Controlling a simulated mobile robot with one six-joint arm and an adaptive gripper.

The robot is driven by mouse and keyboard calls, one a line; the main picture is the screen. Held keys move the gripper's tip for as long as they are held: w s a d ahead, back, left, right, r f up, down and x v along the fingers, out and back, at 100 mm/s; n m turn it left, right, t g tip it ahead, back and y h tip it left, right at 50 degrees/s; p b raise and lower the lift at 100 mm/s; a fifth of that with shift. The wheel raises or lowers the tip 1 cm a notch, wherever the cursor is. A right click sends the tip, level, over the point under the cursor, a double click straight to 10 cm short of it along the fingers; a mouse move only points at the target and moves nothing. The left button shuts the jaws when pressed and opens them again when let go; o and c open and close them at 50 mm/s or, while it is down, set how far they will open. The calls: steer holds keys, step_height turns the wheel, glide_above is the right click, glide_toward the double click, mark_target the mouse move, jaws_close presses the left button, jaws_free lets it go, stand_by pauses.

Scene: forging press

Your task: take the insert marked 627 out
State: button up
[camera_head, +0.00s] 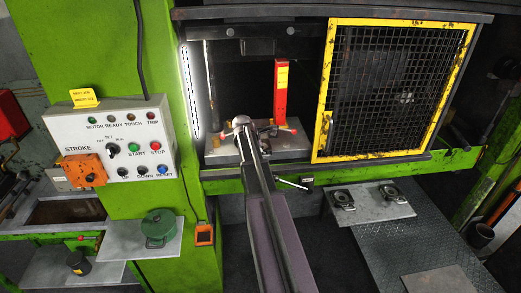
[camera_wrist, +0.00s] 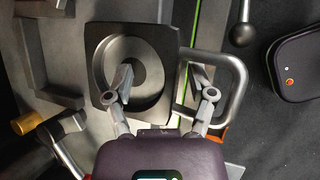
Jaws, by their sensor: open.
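In the wrist view a dark square insert (camera_wrist: 101,38) with a round stepped recess lies below my gripper. No number can be read on it, so I cannot tell whether it is 627. My gripper (camera_wrist: 157,84) is open and empty. Its left finger is over the recess and its right finger is near the insert's right edge, beside a grey metal loop handle (camera_wrist: 240,85). In the head view my arm reaches into the press opening above a grey bed (camera_head: 222,153), and it hides the insert and my fingers.
A red post (camera_head: 281,92) stands in the opening, right of my arm. A yellow-framed mesh guard (camera_head: 395,85) covers the right side. A grey shelf (camera_head: 367,212) at lower right bears two small dark-centred pieces. A control box (camera_head: 112,135) is on the left. A clamp lever (camera_wrist: 62,140) is near my gripper.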

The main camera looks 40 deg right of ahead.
steer(key=shift+a+r, duration=0.1)
jaws_close()
steer(key=shift+s, duration=0.1)
steer(key=shift+w+r+p, duration=0.2)
steer(key=shift+p, duration=0.1)
stand_by(0.4)
steer(key=shift+w+d+r, duration=0.1)
steer(key=shift+d, duration=0.1)
step_height(320, 180, up, 3)
steer(key=p, duration=0.3)
steer(key=s+a+r+p, duration=0.1)
steer(key=s+a, duration=0.7)
steer(key=s, duration=0.6)
steer(key=shift+a+r, duration=0.1)
